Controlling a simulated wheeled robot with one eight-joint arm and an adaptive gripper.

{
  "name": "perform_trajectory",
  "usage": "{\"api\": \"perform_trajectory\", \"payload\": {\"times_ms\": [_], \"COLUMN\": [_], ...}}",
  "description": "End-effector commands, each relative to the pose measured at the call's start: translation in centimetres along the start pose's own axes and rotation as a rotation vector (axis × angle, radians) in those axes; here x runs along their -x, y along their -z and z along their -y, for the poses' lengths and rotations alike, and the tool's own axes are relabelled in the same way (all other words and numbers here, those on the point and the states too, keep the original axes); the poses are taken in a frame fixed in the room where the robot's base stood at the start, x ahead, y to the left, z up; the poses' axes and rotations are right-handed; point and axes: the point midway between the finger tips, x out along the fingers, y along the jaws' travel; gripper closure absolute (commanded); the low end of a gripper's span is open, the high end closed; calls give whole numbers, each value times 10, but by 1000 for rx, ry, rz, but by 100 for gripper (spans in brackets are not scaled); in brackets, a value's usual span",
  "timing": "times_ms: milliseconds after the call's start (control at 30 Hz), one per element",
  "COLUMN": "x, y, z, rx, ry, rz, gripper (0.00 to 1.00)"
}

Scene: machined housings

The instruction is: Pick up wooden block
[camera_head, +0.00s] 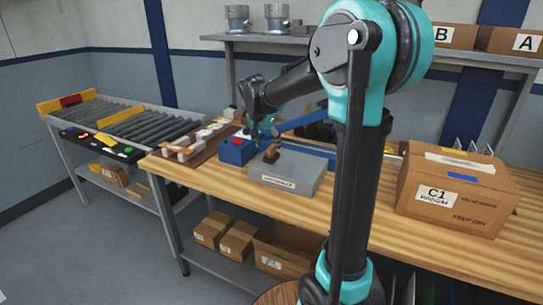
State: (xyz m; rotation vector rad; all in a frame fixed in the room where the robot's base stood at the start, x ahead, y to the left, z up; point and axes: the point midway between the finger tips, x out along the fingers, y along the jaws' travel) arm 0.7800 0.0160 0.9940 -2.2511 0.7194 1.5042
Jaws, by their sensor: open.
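A small brown wooden block (270,156) sits on top of a grey labelled box (293,180) on the wooden workbench. My gripper (266,142) is at the end of my teal and black arm, pointing down just above the block. Its jaws are open and look empty. The fingers are small and dark in this view, so I cannot tell whether they touch the block.
A cardboard box marked C1 (450,190) is on the bench at right. A roller conveyor (150,122) stands at left. The bench front (245,193) is clear.

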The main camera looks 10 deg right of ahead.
Motion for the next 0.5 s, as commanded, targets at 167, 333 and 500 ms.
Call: {"api": "perform_trajectory", "payload": {"times_ms": [167, 333, 500], "x": [-18, -42, -52], "y": [1, 2, 2], "z": [-3, -6, -6], "rx": [-1, -1, 0], "ry": [-1, -1, -1], "rz": [0, 0, 0], "gripper": [37, 37, 37]}}
